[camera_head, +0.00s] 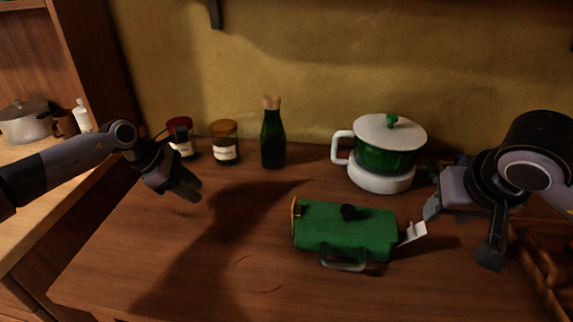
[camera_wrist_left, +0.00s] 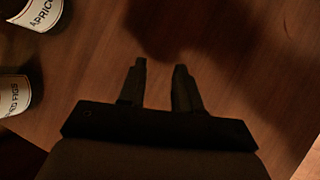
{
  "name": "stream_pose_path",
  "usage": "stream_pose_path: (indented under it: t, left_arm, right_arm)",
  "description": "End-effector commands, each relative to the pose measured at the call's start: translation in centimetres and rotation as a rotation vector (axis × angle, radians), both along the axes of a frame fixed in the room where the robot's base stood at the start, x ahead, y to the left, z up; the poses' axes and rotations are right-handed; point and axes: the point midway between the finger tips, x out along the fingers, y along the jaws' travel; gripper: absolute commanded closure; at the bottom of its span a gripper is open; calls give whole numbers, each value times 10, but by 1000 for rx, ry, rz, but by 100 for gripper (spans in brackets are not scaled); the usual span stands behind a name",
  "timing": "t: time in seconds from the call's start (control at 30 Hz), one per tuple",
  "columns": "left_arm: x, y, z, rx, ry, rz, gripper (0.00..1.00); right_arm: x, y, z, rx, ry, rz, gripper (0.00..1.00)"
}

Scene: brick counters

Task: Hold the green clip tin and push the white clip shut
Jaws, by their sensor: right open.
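The green clip tin (camera_head: 345,230) lies on the wooden counter, right of centre in the head view. It has a black knob on top, a grey handle at its front and a brass-coloured rim at its left end. The white clip (camera_head: 413,232) sticks out from its right end, tilted up and away from the body. My right gripper (camera_head: 461,231) is open, just right of the clip and apart from it. My left gripper (camera_head: 186,188) is over the counter, well left of the tin. Its fingers (camera_wrist_left: 160,85) stand apart with nothing between them in the left wrist view.
Two labelled jars (camera_head: 225,142) and a green bottle (camera_head: 272,135) stand along the back wall. A white and green lidded pot (camera_head: 388,155) stands behind the tin. A brown rack-like thing (camera_head: 540,265) is at the right edge. The counter left of the tin is clear.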

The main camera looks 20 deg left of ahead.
Motion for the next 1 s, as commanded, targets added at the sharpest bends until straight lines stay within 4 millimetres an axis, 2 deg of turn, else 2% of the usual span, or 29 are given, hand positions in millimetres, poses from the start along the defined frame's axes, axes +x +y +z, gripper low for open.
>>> stream_pose_path:
  t: [0.03,0.2,0.4,0.5,0.6,0.8,0.9,1.0]
  left_arm:
    - [5,-28,7,28,-22,-131,66]
    - [9,-101,29,157,-91,-570,66]
    - [3,-173,65,337,-178,-1090,66]
    - [-3,-200,84,432,-209,-1330,66]
    - [-9,-220,100,516,-225,-1529,66]
    - [-17,-240,121,621,-228,-1769,66]
    - [-19,-243,122,641,-223,-1814,66]
    - [-20,-244,114,645,-221,-1825,66]
  right_arm:
    - [0,0,0,0,0,0,57]
    - [0,0,0,0,0,0,57]
    - [0,0,0,0,0,0,57]
    - [0,0,0,0,0,0,57]
    - [0,0,0,0,0,0,57]
    - [0,0,0,0,0,0,57]
    - [0,0,0,0,0,0,57]
    - [0,0,0,0,0,0,57]
